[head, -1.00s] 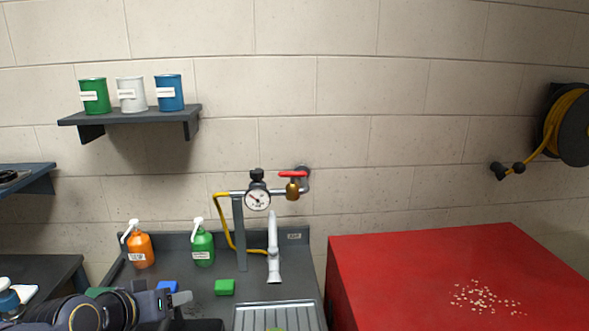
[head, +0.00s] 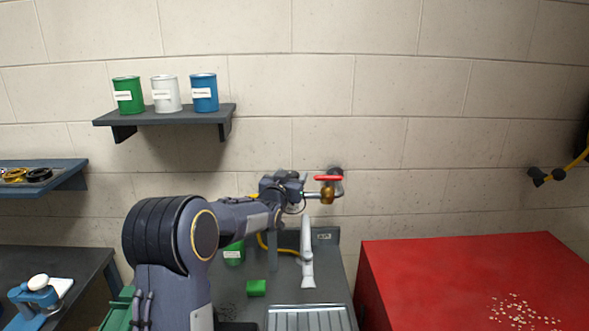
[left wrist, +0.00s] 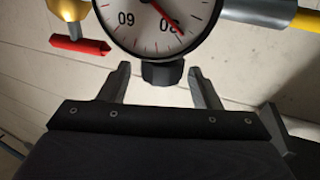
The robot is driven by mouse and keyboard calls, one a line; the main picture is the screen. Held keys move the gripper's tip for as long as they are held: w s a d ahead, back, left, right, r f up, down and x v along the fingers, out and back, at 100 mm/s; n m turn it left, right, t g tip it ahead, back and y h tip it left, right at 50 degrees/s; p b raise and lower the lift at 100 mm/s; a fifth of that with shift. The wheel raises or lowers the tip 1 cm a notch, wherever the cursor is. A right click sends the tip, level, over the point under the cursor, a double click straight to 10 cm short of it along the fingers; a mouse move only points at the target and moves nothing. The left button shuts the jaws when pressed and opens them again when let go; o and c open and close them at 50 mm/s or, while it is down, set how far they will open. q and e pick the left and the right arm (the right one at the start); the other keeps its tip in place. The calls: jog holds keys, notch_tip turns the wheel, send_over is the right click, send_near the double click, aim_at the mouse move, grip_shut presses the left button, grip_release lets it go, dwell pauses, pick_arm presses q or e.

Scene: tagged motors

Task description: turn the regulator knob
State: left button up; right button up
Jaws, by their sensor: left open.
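The black regulator knob (left wrist: 162,72) shows in the left wrist view beside the rim of a round white gauge (left wrist: 160,25) with a red needle. My left gripper (left wrist: 160,80) is open there, with one finger on each side of the knob. A gap shows between the knob and each finger; I cannot tell any contact. In the head view my left gripper (head: 294,184) is at the regulator by the wall and hides the knob and most of the gauge. My right gripper is not in view.
A red-handled brass valve (head: 327,190) is just right of my left gripper. A shelf with cans (head: 165,115) is up left. A red cabinet (head: 450,270) stands at the right.

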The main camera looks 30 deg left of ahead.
pick_arm(q)
jog(key=shift+x, duration=0.8)
